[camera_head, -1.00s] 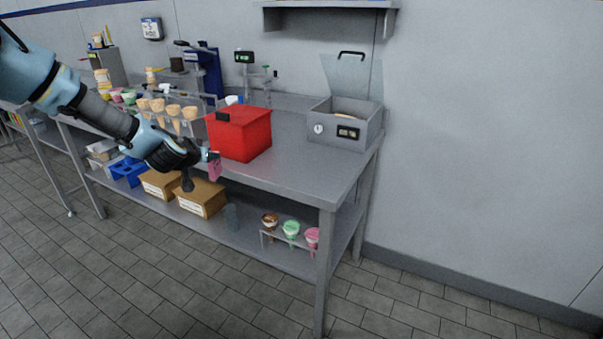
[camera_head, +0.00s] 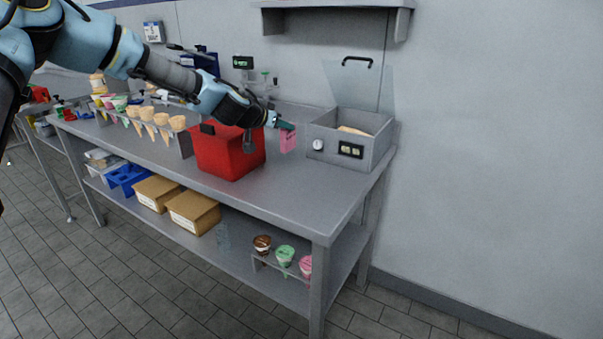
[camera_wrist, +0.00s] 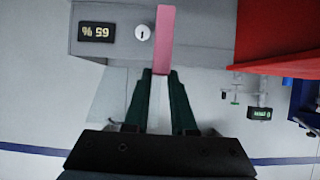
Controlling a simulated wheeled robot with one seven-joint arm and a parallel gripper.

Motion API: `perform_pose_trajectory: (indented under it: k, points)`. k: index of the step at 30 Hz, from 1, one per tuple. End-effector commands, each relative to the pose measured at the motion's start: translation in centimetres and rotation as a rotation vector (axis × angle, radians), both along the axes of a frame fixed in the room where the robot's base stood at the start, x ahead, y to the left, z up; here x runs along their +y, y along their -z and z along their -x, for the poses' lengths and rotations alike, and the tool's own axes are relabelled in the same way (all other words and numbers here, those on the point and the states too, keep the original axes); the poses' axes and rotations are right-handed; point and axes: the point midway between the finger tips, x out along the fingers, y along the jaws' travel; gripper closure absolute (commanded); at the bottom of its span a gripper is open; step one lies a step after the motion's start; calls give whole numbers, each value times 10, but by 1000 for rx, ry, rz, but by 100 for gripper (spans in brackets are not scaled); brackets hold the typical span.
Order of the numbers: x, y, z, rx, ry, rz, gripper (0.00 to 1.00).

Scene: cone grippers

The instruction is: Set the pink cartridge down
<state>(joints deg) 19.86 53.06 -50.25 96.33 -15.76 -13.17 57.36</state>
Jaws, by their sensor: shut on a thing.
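The pink cartridge (camera_head: 288,141) is a small flat pink piece. My gripper (camera_head: 284,126) is shut on it and holds it at its upper edge, hanging down above the bench, between the red box and the grey open-lidded box. In the wrist view the pink cartridge (camera_wrist: 165,40) stands out from between the dark green fingertips of my gripper (camera_wrist: 160,76), seen edge-on. Whether the cartridge's lower edge touches the bench top (camera_head: 300,195) cannot be told.
The red box (camera_head: 228,152) stands just left of the cartridge. The grey box (camera_head: 345,145) with dial, display and raised clear lid stands to the right. Cones (camera_head: 160,117) sit in a rack at left. A wall shelf (camera_head: 335,8) hangs above. The bench front is clear.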

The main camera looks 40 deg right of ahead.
Motion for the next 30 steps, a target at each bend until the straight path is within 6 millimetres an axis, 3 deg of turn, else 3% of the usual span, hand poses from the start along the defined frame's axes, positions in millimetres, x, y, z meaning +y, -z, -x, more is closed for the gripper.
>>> perform_pose_trajectory:
  k: [7,21,30]
  points:
    - [1,39,0,7,-1,-2,100]
    - [1,84,-1,5,-2,-1,100]
    - [1,94,0,0,-1,0,100]
